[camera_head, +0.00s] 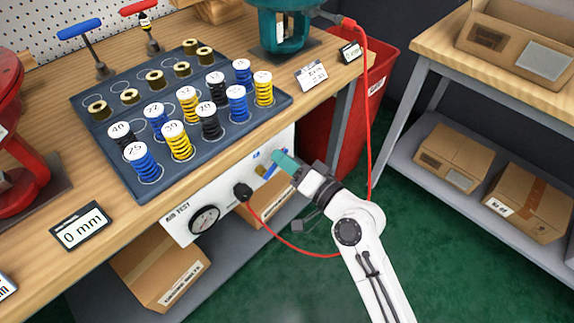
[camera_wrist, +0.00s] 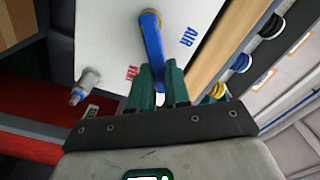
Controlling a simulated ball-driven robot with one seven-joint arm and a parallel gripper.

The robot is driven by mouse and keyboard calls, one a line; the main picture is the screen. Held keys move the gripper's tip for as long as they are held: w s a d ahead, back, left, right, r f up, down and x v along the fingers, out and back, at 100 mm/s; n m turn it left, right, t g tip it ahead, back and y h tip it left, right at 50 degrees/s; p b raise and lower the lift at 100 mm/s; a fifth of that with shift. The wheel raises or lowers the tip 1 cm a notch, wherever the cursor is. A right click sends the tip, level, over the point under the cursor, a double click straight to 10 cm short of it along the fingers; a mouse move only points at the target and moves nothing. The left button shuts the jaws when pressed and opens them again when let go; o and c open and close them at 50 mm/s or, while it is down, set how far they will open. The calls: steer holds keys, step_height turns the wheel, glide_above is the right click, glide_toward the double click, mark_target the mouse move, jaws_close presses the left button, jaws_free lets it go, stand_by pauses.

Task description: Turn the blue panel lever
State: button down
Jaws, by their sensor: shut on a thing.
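The blue lever (camera_wrist: 152,45) is on the white panel in the wrist view, with its brass pivot at the top and its free end between my fingers. It lies near the "AIR" lettering, with red lettering on its other side. In the head view the blue lever (camera_head: 268,172) shows just beside my fingertips, partly hidden by them. My gripper (camera_head: 281,160) has teal fingers at the right end of the white panel (camera_head: 228,200). In the wrist view my gripper (camera_wrist: 158,80) is shut on the lever's free end.
A gauge (camera_head: 204,219) and a black plug with a red hose sit on the panel. Above is the bench with a spring tray (camera_head: 110,170). A red bin (camera_head: 350,120) stands behind my arm. A shelf with boxes (camera_head: 450,165) stands at right. Green floor between is open.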

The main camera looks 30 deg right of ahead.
mark_target(256, 155)
steer(key=n, duration=0.1)
steer(key=n+b, duration=0.1)
steer(key=n, duration=0.1)
steer(key=shift+s+a+r, duration=0.15)
steer(key=shift+a+r, duration=0.2)
steer(key=shift+a, duration=0.05)
steer(key=n, duration=0.1)
steer(key=a+n+b, duration=0.1)
steer(key=shift+s+r+n, duration=0.15)
steer(key=shift+r+n, duration=0.15)
steer(key=shift+s+a+r+n+b, duration=0.1)
steer(key=shift+a+n+b, duration=0.25)
steer(key=shift+n, duration=0.6)
steer(key=shift+s+a+r+n+b, duration=0.15)
steer(key=shift+a+n+b, duration=0.2)
steer(key=shift+n, duration=0.65)
steer(key=shift+s+a+r+n+b, duration=0.15)
steer(key=shift+a+n, duration=0.25)
steer(key=shift+n, duration=0.55)
steer(key=c, duration=1.1)
jaws_free()
steer(key=shift+s, duration=0.1)
steer(key=v, duration=1)
steer(key=shift+s+d+r, duration=0.1)
steer(key=shift+s, duration=0.15)
